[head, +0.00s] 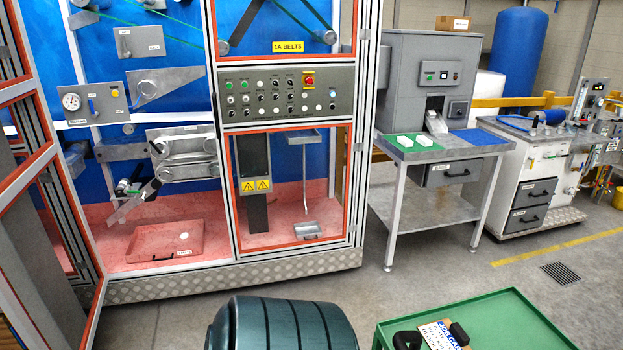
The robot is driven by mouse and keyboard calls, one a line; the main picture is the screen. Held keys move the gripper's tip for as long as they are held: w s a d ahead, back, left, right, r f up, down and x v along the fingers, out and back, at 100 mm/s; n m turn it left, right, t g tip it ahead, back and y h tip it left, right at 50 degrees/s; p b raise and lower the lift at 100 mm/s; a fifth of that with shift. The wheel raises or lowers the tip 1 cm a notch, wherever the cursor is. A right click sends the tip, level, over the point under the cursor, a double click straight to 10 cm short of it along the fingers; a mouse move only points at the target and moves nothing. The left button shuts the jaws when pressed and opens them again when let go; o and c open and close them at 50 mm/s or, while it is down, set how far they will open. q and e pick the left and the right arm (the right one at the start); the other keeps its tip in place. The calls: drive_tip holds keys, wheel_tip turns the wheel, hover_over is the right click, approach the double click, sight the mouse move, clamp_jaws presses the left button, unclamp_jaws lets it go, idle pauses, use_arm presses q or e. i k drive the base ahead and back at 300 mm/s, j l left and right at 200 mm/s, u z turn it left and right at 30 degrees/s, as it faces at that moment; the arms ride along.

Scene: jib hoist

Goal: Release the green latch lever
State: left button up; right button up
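I cannot make out a green latch lever for certain in the head view. A framed machine cabinet (223,150) with orange-edged doors stands at the left, and its left door (22,100) is swung open. Inside the open bay, a grey roller unit (185,150) and a tilted metal arm (132,204) are mounted on the blue back wall. A small fitting (126,187) sits beside that arm, with details too small to tell. Neither of my grippers is in view.
A control panel (285,95) spans the cabinet. A red tray (165,240) lies on its floor. A grey machine with a table (440,150) stands right of it. A green cart (500,325) and a dark teal ribbed shape (280,325) are near me. Bare floor lies between.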

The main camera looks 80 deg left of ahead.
sight(126, 189)
drive_tip(key=u, duration=3.65)
drive_tip(key=i+z, duration=0.1)
drive_tip(key=i, duration=0.95)
drive_tip(key=i+j+z, duration=0.15)
drive_tip(key=i, duration=0.9)
drive_tip(key=i+j+z, duration=0.15)
drive_tip(key=i, duration=0.4)
drive_tip(key=i+j+z, duration=0.1)
drive_tip(key=i, duration=0.4)
drive_tip(key=j, duration=0.1)
